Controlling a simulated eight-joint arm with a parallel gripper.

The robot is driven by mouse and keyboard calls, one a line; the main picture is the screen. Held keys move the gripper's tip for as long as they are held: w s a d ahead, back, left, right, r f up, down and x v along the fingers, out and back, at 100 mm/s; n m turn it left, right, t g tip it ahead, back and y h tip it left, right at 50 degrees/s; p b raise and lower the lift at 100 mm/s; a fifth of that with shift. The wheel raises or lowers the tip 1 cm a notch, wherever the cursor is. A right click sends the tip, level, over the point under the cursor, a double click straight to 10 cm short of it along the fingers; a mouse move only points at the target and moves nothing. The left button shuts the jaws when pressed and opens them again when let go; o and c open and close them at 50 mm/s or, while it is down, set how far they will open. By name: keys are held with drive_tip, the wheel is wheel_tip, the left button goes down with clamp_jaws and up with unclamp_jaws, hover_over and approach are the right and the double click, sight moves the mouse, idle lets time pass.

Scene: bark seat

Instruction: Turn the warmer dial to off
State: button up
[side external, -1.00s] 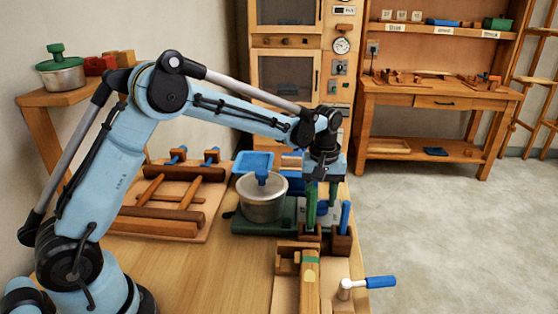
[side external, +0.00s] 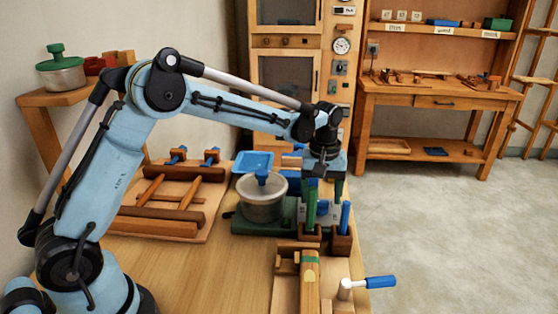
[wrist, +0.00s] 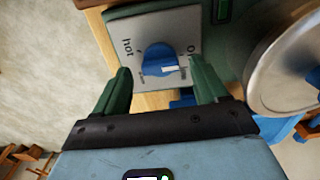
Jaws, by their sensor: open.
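The warmer dial is a round blue knob (wrist: 158,60) on a pale plate (wrist: 190,22) in the wrist view. A white mark shows on the knob's right part. The plate reads "hot" on the left, and a partly hidden label starting with "O" is on the right. My gripper (wrist: 160,66) is open, with one green finger on each side of the knob; I cannot tell whether they touch it. In the side view my gripper (side external: 325,190) points down beside the green warmer (side external: 245,228), and the knob is hard to make out.
A metal pot (side external: 262,207) with a blue-knobbed lid stands on the warmer, close to my gripper. Upright green (side external: 311,212) and blue (side external: 345,215) handles stand in wooden holders at the front. A wooden rack (side external: 160,208) lies at the left.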

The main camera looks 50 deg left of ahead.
sight(319, 202)
wheel_tip(319, 202, up, 11)
idle(0.4)
drive_tip(key=shift+r, duration=0.1)
drive_tip(key=s+r+m+t, duration=0.2)
drive_tip(key=s+m+t, duration=0.25)
drive_tip(key=s, duration=0.65)
drive_tip(key=s+a+f+m+t, duration=0.1)
drive_tip(key=s+f+m, duration=0.3)
drive_tip(key=s, duration=0.5)
drive_tip(key=shift+a+f+m+t, duration=0.2)
drive_tip(key=shift+f+m+t, duration=0.15)
drive_tip(key=shift+f+t, duration=0.45)
